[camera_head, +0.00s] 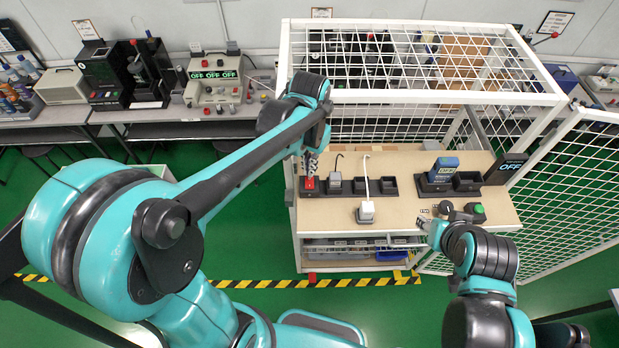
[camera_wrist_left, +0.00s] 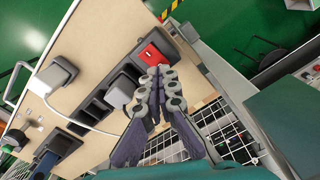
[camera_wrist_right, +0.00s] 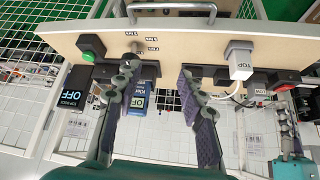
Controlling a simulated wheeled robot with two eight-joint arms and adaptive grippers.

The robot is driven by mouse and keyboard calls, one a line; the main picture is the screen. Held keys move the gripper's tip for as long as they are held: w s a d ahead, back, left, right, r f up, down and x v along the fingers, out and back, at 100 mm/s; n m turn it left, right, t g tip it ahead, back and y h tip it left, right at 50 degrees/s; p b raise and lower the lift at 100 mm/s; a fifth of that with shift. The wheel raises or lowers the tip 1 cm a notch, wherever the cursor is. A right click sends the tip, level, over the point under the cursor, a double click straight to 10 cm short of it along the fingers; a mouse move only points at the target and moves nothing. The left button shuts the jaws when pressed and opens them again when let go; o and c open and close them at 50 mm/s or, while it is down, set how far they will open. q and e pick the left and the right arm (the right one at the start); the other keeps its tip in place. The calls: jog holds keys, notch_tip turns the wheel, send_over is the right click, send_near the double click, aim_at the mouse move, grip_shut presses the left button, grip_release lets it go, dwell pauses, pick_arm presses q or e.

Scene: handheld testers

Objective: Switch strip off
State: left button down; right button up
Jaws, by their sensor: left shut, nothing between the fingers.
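The black strip (camera_head: 347,190) lies along the left of the wooden bench top, with its red switch (camera_head: 309,184) at the left end. The switch also shows in the left wrist view (camera_wrist_left: 153,52). My left gripper (camera_head: 311,162) is shut and empty, its tips close over the switch; I cannot tell whether they touch it. It also shows in the left wrist view (camera_wrist_left: 160,76). A grey plug (camera_head: 335,179) sits in the strip beside the switch. My right gripper (camera_wrist_right: 156,76) is open and empty at the bench's front right edge.
A white adapter (camera_head: 366,211) lies in front of the strip, on a white cable. A dock (camera_head: 433,188) holds a blue handheld tester (camera_head: 444,168); an OFF display (camera_head: 508,169) stands to its right. A knob (camera_head: 445,207) and green button (camera_head: 478,210) are in front. White mesh surrounds the bench.

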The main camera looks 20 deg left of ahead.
aim_at(309, 179)
pick_arm(q)
jog(key=shift+r+p, duration=1.4)
jog(key=shift+r, duration=0.85)
jog(key=shift+f, duration=0.1)
